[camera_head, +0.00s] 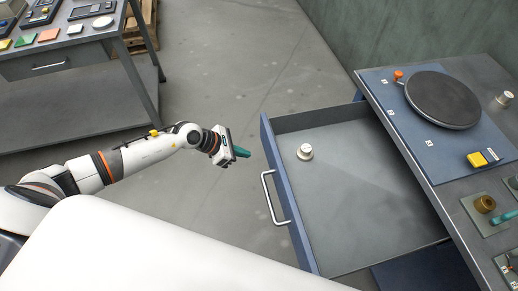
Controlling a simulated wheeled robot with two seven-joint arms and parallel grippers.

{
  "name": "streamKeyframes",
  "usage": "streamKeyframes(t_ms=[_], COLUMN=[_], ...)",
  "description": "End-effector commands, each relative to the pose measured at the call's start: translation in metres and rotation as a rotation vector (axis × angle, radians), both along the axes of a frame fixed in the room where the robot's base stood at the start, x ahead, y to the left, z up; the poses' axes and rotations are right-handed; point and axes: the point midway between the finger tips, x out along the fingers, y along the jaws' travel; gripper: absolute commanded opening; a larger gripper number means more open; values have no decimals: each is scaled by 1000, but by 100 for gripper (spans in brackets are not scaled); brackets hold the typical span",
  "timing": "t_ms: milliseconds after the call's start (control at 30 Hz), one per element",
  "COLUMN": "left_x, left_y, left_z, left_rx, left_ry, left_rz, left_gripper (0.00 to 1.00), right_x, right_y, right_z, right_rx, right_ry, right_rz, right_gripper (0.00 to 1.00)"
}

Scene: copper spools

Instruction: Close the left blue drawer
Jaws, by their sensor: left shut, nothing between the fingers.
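The left blue drawer (290,200) is pulled well out from the workbench at the right. Its blue front carries a silver bar handle (270,198) and faces left. A small white spool-like item (305,152) stands on the drawer's grey floor near the front. My left gripper (242,152) is shut and empty, with its green fingertips pointing right. It is just left of the drawer front, apart from it, near its far end and beyond the handle. My right gripper is not in view.
The workbench top (478,75) holds a dark round turntable (443,99), a yellow block (477,160) and a brown ring (485,204). Another table (75,60) with trays stands at the upper left. The grey floor between the tables is clear.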

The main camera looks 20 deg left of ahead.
Motion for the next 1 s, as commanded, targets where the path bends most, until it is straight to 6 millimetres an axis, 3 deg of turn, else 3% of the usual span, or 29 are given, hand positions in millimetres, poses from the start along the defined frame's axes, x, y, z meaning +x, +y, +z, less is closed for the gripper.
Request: streamKeyframes(t_ms=[100,367,1000], left_x=[10,27,32], left_y=[-16,-41,-47], left_z=[-13,-12,-13], left_rx=[-3,-1,0], left_ry=[1,0,-1], left_rz=[0,-1,-1], left_gripper=[0,0,0], right_x=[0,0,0], right_y=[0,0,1], right_z=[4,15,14], right_rx=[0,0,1], right_ry=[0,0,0], right_rz=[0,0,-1], right_gripper=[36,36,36])
